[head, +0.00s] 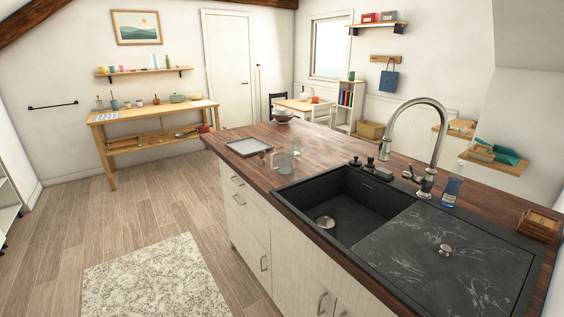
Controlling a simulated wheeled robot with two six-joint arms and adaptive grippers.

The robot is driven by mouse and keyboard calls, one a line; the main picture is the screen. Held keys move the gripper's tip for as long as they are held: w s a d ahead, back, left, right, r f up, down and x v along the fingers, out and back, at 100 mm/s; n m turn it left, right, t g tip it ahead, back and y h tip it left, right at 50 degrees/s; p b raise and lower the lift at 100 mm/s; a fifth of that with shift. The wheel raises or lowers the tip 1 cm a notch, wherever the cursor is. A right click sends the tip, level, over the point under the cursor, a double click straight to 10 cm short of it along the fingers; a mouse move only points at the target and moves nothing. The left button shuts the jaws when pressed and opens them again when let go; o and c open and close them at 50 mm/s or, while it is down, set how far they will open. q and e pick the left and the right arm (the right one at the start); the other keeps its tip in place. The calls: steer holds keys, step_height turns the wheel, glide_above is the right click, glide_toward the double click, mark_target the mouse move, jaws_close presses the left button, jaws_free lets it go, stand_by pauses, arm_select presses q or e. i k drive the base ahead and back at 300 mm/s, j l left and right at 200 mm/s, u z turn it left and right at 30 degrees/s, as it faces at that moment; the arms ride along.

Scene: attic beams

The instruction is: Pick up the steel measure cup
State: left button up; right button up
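A greyish cup with a side handle (284,163), which looks like the steel measure cup, stands upright on the wooden countertop (330,152), near its front edge and left of the sink. At this size I cannot be sure whether it is steel or glass. Neither of my grippers shows in the head view, so I cannot see where they are relative to the cup.
A tray (248,146) lies left of the cup, with a small brown item (262,155) between. A bowl (283,116) stands farther back. The black sink (345,205) and tall faucet (430,140) are to the right. Open floor with a rug (155,280) lies left.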

mark_target(262, 158)
steer(key=z, duration=0.6)
steer(key=i+j+z, duration=0.2)
steer(key=j+z, duration=0.2)
steer(key=j, duration=0.2)
steer(key=i+j+z, duration=0.15)
steer(key=j+z, duration=0.25)
steer(key=j, duration=0.2)
steer(key=j+z, duration=0.4)
steer(key=j, duration=0.25)
